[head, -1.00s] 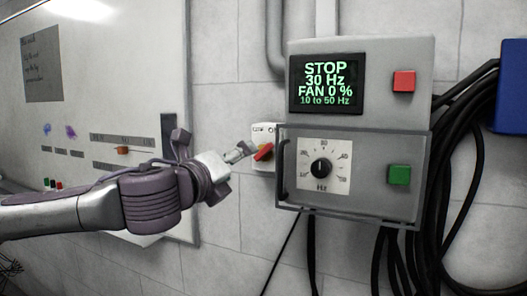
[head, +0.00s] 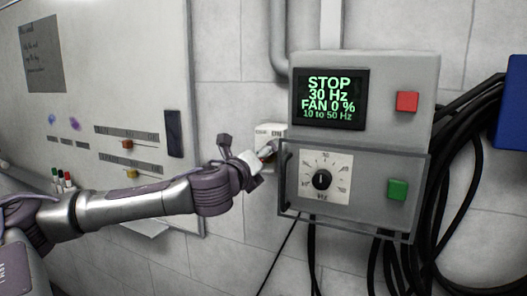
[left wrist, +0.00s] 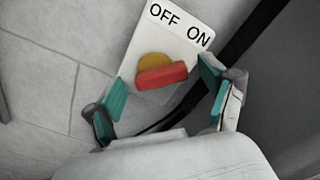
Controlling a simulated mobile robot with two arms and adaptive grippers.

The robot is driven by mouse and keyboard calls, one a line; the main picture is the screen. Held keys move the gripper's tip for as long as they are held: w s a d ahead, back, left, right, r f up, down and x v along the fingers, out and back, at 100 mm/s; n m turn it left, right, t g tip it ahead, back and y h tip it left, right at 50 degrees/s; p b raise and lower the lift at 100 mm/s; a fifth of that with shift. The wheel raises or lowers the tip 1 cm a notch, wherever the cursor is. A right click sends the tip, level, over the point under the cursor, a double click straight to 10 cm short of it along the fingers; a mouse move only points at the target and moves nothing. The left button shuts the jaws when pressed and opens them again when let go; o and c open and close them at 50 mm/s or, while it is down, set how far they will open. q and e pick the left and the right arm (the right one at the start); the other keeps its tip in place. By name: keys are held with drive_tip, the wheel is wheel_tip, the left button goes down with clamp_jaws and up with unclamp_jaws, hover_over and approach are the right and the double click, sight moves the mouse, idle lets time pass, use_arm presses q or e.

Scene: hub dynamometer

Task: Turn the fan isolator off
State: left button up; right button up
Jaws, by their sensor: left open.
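The fan isolator (head: 268,129) is a small white plate on the wall, just left of the grey control box. In the left wrist view, the isolator plate (left wrist: 194,58) reads OFF and ON. Its red handle (left wrist: 162,76) sits on a yellow disc (left wrist: 150,63) and slants across the plate, its right end toward the ON side. My left gripper (left wrist: 163,92) is open, one teal-padded finger on each side of the handle, with gaps visible. In the head view my left gripper (head: 264,155) covers most of the handle. My right gripper is not in view.
The grey control box (head: 372,64) displays STOP, 30 Hz, FAN 0 %. Black cables (head: 445,190) hang at right; a whiteboard (head: 100,90) is at left.

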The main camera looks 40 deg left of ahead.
use_arm(q)
drive_tip(key=shift+w, duration=0.15)
drive_tip(key=c, duration=1.2)
drive_tip(key=shift+o, duration=0.2)
